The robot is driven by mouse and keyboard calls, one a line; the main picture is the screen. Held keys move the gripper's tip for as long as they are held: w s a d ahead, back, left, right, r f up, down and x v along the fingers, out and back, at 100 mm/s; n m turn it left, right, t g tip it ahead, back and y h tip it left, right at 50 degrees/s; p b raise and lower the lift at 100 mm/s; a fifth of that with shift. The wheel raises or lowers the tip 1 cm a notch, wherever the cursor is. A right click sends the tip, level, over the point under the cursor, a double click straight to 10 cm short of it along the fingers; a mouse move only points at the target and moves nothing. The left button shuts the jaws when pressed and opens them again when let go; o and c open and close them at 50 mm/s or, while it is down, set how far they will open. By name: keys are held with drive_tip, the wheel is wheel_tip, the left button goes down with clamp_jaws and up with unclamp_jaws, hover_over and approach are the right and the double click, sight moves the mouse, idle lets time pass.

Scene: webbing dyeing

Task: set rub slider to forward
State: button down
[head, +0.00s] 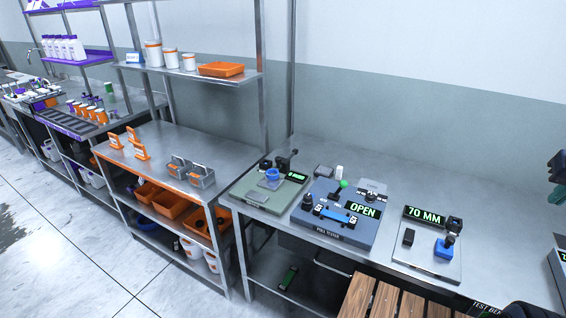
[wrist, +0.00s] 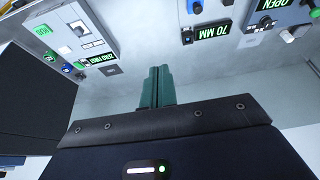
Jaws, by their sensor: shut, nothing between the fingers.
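My gripper (wrist: 155,88) is shut and empty in the wrist view, its two green fingers side by side above the bench. Part of it also shows at the right edge of the head view (head: 557,194), above the bench. No part is readably labelled as the rub slider, so I cannot tell which control it is or where it is set. A pale panel (wrist: 77,24) with a small slider-like control (wrist: 79,29) is at the upper left of the wrist view, apart from the fingers.
The metal bench (head: 407,175) also carries a unit reading "70 MM" (head: 426,217), a blue-grey tester reading "OPEN" (head: 362,210) and a green-topped unit (head: 264,194). A wooden slatted surface (head: 378,303) is in front. The bench back is mostly clear.

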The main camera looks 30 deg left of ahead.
drive_tip(key=w+a+r+n+g+y, duration=0.25)
drive_tip(key=w+a+n, duration=0.65)
drive_tip(key=w+a, duration=1.7)
drive_tip(key=w+a+f+n+g+y, duration=0.1)
drive_tip(key=a+f, duration=0.5)
drive_tip(key=a, duration=0.8)
drive_tip(key=w+a+f+n+g+y, duration=0.1)
drive_tip(key=a+f, duration=0.5)
drive_tip(key=a, duration=0.9)
drive_tip(key=w+a+f+n+g+y, duration=0.1)
drive_tip(key=a+f+n+g, duration=0.3)
drive_tip(key=a, duration=1.1)
wheel_tip(320, 180, down, 2)
drive_tip(key=shift+w+f+n, duration=0.2)
drive_tip(key=shift+w+n, duration=0.4)
drive_tip(key=shift+w, duration=0.1)
drive_tip(key=shift+a+f+g+y, duration=0.1)
drive_tip(key=shift+a+g+y, duration=0.05)
drive_tip(key=shift+g+y, duration=0.1)
